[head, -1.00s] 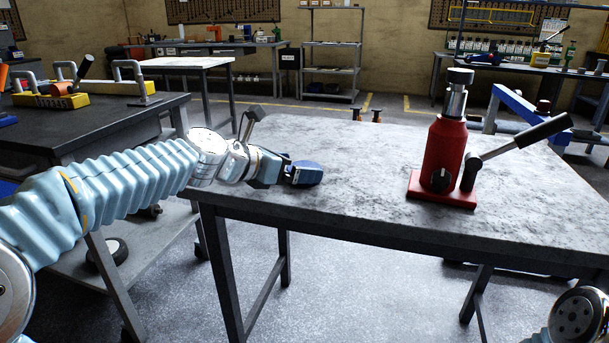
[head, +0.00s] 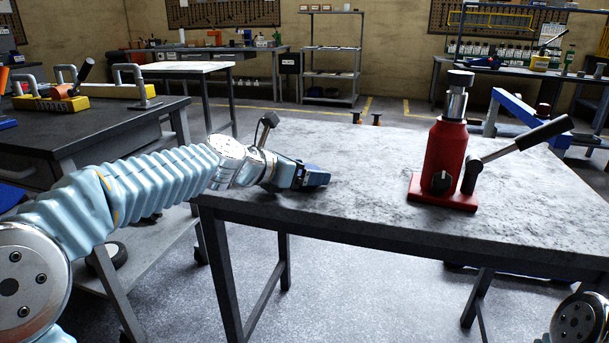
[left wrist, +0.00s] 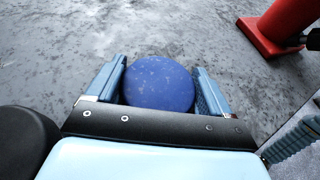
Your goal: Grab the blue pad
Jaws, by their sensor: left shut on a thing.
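The blue pad (left wrist: 160,84) is a round disc between the two fingers of my left gripper (left wrist: 160,88) in the left wrist view. The fingers are shut on it from both sides. In the head view my left gripper (head: 312,177) is low over the left part of the grey table, and only a bit of blue shows at its tip. I cannot tell whether the pad touches the tabletop. My right gripper is not in view.
The grey table (head: 370,160) carries a red bottle jack (head: 444,155) with a black-tipped handle to the right of my left gripper; the jack also shows in the left wrist view (left wrist: 275,25). The tabletop between them is clear. A dark workbench (head: 80,125) stands at the left.

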